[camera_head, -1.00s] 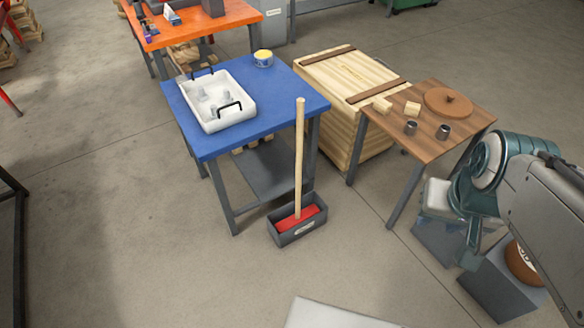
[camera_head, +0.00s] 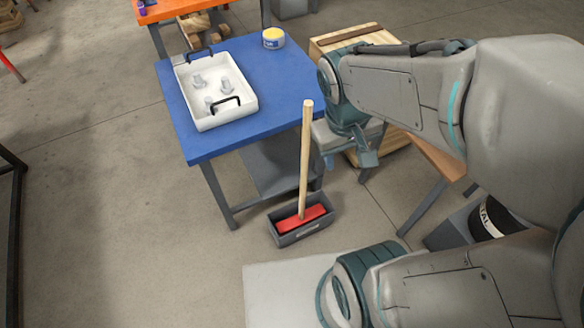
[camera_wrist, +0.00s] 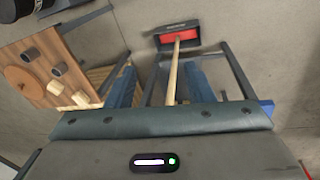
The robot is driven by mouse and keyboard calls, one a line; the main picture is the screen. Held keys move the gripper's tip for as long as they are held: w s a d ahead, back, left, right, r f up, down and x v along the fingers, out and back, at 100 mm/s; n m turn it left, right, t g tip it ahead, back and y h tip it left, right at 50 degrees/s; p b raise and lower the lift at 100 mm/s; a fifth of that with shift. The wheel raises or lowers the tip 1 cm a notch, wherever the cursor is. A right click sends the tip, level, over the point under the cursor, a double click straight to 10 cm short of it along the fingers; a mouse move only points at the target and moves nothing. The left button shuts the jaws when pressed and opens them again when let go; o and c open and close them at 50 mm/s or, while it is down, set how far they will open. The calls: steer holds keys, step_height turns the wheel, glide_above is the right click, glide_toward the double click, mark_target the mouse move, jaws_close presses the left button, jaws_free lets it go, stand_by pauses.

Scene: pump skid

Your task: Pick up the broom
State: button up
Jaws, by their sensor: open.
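The broom (camera_head: 305,160) stands upright with its pale wooden handle beside the blue table. Its red head (camera_head: 302,217) sits in a dark grey bin (camera_head: 287,237) on the floor. My gripper (camera_head: 328,159) is open and empty, just right of the handle in the head view. In the wrist view the handle (camera_wrist: 173,80) runs between the two blue fingers of my gripper (camera_wrist: 160,75), apart from both in the picture. The wrist view also shows the red head (camera_wrist: 178,36) in its bin. How far the handle is from the fingers in depth I cannot tell.
A wooden crate (camera_head: 345,38) and a brown table (camera_wrist: 32,62) with small items stand to the right, partly behind my arm.

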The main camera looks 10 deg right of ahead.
step_height(320, 180, down, 12)
steer(key=w+d+n+g+h+b, duration=0.1)
steer(key=w+n+g+h+b, duration=0.15)
steer(key=n+h+b, duration=0.25)
steer(key=n+t+h+b, duration=0.5)
steer(key=n+t+b, duration=0.95)
steer(key=n, duration=0.65)
glide_toward(303, 160)
steer(key=shift+n+t+y, duration=0.3)
steer(key=shift+t, duration=0.4)
steer(key=x, duration=0.4)
steer(key=f+x, duration=0.1)
steer(key=x, duration=0.1)
steer(key=shift+s+d+p, duration=0.15)
steer(key=shift+d+p, duration=0.15)
steer(key=shift+p, duration=0.05)
steer(key=shift+b+x, duration=0.6)
steer(key=shift+x, duration=2.05)
steer(key=shift+r, duration=0.2)
steer(key=c, duration=1)
